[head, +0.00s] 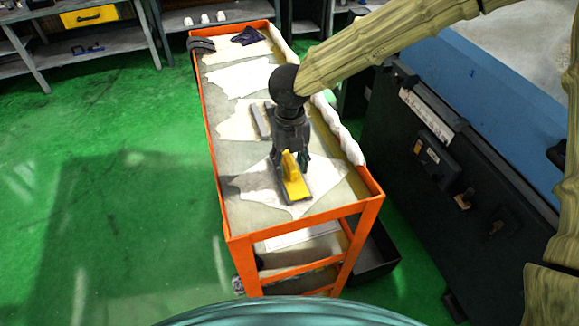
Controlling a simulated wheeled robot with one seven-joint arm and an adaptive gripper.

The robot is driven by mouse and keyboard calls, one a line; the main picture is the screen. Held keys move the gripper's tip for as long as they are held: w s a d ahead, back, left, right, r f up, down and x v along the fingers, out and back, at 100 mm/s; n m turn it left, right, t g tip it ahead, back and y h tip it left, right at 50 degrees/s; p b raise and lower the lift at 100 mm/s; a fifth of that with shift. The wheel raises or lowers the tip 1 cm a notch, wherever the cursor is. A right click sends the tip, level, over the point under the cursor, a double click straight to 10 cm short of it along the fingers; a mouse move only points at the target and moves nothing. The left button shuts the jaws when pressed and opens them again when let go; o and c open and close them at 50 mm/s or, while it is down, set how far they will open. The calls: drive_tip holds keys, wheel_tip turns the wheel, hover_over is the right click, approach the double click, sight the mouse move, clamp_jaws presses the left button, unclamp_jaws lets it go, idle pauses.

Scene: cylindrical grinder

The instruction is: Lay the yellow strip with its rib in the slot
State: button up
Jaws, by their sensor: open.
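The yellow strip (296,188) is on the near part of the orange cart's top, with a raised part standing up at its far end. It lies on or against a dark grey piece (308,189), partly hidden under it. My gripper (290,165) points down over the far end of the strip, with its fingers apart. I cannot tell whether the fingers touch the strip. The strip's rib and the slot cannot be made out, so how they sit together is unclear.
The orange cart (222,190) has a raised rim and pale sheets on top. Grey bars (259,120) lie left of my gripper. Dark gloves (248,35) lie at the far end. A dark machine (440,150) stands close on the right. Green floor (110,190) is clear on the left.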

drive_tip(key=shift+d+f, duration=0.1)
drive_tip(key=shift+f, duration=0.3)
drive_tip(key=shift+s, duration=0.1)
drive_tip(key=c, duration=1)
drive_tip(key=shift+r, duration=0.1)
